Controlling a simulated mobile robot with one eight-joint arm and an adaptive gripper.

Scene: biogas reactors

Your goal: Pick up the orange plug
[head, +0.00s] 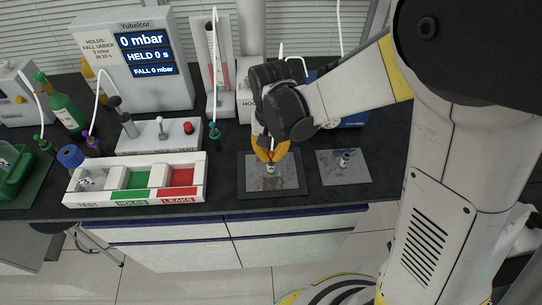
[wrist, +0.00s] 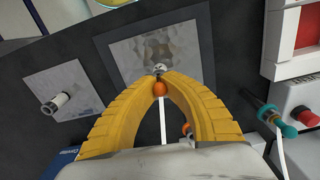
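My gripper (head: 270,157) points down over a grey plate on a dark mat (head: 249,184). In the wrist view its two yellow fingers (wrist: 159,75) come together around the orange plug (wrist: 160,89), with the tips close against it. A white tube (wrist: 163,120) runs back from the plug between the fingers. A small pale and dark fitting (wrist: 158,67) shows just past the fingertips, over the plate (wrist: 187,44). I cannot tell whether the plug touches the fitting.
A second plate (head: 344,176) with a small upright fitting (head: 344,159) lies to the right. A white tray (head: 87,199) with test, green and red compartments stands to the left. A pressure display box (head: 160,88), a valve block (head: 158,143) and several hanging tubes stand behind.

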